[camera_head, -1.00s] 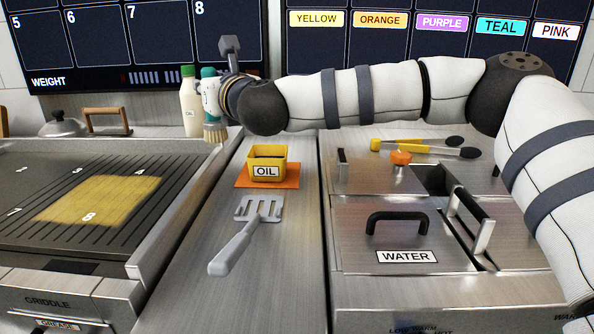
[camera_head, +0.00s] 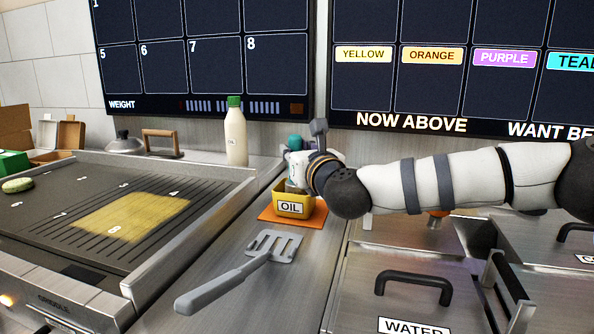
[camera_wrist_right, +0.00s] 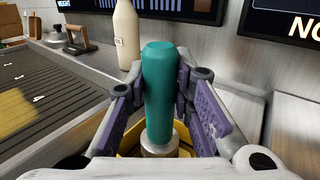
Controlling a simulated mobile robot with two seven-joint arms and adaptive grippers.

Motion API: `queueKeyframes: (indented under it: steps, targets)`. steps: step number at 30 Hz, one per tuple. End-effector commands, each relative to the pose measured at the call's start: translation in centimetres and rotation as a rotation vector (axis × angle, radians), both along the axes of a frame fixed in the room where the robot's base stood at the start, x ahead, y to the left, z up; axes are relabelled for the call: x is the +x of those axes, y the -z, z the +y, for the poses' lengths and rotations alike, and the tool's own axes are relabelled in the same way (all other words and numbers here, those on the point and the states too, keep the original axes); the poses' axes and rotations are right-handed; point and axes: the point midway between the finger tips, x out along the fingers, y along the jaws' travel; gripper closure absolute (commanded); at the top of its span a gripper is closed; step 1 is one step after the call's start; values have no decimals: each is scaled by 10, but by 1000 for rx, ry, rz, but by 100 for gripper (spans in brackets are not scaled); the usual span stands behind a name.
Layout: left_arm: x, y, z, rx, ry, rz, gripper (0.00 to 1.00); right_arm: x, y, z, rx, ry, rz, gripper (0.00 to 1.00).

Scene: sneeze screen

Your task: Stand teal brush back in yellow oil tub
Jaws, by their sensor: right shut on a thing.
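My right gripper (camera_head: 299,168) is shut on the teal handle of the brush (camera_head: 296,142) at the yellow oil tub. In the right wrist view the brush (camera_wrist_right: 160,92) stands upright between the two fingers of the gripper (camera_wrist_right: 160,100). Its metal collar shows below, with the yellow tub's rim (camera_wrist_right: 127,147) around it. The bristles are hidden, and I cannot tell how deep they sit. The yellow oil tub (camera_head: 279,206), labelled OIL, stands on an orange mat (camera_head: 268,217). My left gripper is not in view.
A grey spatula (camera_head: 235,275) lies in front of the mat. A green-capped bottle (camera_head: 236,135) stands behind the griddle (camera_head: 75,240) on the left. Steel lids with black handles (camera_head: 413,284) are on the right. The counter strip around the spatula is clear.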

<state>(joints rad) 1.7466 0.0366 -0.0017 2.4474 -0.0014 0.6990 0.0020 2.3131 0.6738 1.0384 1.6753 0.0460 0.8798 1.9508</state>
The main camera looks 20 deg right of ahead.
Motion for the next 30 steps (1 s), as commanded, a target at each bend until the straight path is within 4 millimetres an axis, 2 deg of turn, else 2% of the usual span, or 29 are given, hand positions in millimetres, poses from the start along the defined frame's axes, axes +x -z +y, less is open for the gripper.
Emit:
queueKeyframes:
  steps: [1,3,15,16,18,26,29,30]
  targets:
    - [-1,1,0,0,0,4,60,0,13,0,-1,1,5,100]
    - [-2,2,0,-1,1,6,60,0,22,0,0,0,3,100]
    - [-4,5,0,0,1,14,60,0,29,0,1,0,3,100]
    - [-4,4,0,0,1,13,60,0,29,0,1,0,3,74]
    - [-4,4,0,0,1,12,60,0,28,0,0,0,2,58]
    - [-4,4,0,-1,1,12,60,0,27,0,0,1,1,58]
    - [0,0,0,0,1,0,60,-1,18,0,-1,1,-3,58]
    - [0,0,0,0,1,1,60,-6,21,-1,0,0,0,58]
